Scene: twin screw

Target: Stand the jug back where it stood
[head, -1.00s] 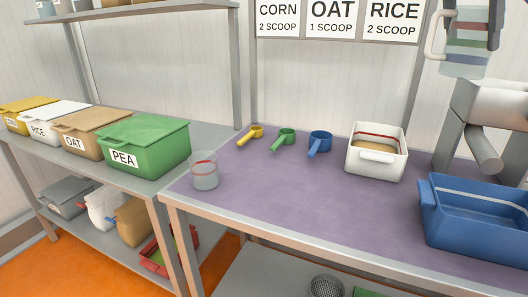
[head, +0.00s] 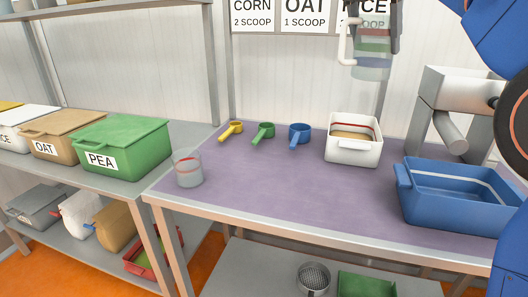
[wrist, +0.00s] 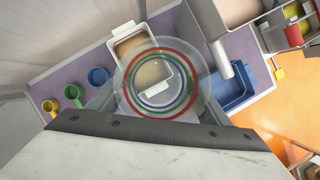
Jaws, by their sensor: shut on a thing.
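The jug (head: 372,68) is clear, with coloured bands and a pale handle on its left side. It hangs upright in the air at the top of the head view, in front of the wall and higher than the white bin. My gripper (head: 381,18), partly cut off by the top edge, is shut on it. In the wrist view the jug (wrist: 190,84) is seen end-on as red and green rings, with the white bin visible through it. The purple bench top (head: 270,190) is below.
On the bench are a clear cup with a red line (head: 188,172), yellow (head: 232,130), green (head: 264,132) and blue (head: 299,134) scoops, the white bin (head: 353,152), a blue tub (head: 450,205) and a grey machine (head: 455,95). The bench's front middle is clear.

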